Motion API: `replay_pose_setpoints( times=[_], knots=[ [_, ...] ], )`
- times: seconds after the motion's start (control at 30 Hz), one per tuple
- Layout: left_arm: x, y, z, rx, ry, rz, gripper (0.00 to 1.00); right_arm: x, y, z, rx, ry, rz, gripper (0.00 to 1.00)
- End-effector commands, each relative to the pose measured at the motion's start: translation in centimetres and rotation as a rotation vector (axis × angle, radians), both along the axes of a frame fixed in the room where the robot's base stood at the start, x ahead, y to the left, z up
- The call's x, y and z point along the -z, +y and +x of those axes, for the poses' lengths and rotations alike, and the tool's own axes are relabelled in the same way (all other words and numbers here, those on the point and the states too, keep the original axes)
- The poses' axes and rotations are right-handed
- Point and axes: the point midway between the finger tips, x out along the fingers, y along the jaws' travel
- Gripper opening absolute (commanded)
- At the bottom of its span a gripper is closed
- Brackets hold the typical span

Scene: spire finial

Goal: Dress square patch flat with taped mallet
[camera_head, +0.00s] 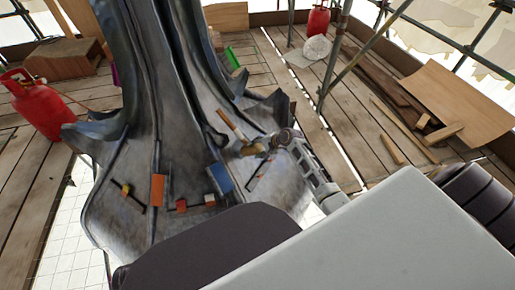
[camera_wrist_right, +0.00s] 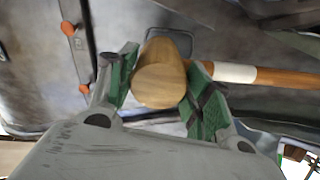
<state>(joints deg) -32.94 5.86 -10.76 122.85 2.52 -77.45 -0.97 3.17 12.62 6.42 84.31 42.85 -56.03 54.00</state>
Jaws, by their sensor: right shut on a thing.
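The taped mallet (camera_wrist_right: 160,84) has a round wooden head and a wooden handle with a white tape band (camera_wrist_right: 235,72). My right gripper (camera_wrist_right: 163,75) is shut on it, with green-padded fingers on either side of the head. In the head view the mallet's handle (camera_head: 230,124) points up and left from my right gripper (camera_head: 263,147), over the grey metal spire base. A dark grey square with rounded corners (camera_wrist_right: 182,39), perhaps the square patch, lies on the metal partly hidden behind the mallet head. I cannot tell if the mallet touches it. My left gripper is not in view.
The spire (camera_head: 160,120) stands in the middle. Orange (camera_head: 157,190) and blue (camera_head: 220,177) objects and small tools lie on its base. Red gas cylinders (camera_head: 42,108) stand left and at the back. Scaffold poles (camera_head: 336,55) and loose boards (camera_head: 455,100) are on the right.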

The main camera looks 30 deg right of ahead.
Motion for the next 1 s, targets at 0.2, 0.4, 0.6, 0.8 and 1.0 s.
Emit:
replay_pose_setpoints(
  times=[0.2,0.4,0.6,0.8,1.0],
  knots=[
    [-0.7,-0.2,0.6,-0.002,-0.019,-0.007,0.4,-0.2,0.0,0.1,0.001,-0.004,0.001,0.17],
    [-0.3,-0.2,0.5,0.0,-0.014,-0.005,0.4,0.4,0.3,0.6,0.001,-0.005,0.002,0.17],
    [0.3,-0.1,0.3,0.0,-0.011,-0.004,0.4,1.5,0.9,1.5,0.001,-0.005,0.002,0.17],
    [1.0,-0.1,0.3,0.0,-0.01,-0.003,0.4,2.6,1.4,2.4,0.001,-0.004,0.001,0.17],
    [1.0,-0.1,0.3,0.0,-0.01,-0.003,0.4,2.8,1.5,2.7,0.001,-0.004,0.0,0.12]
  ],
)
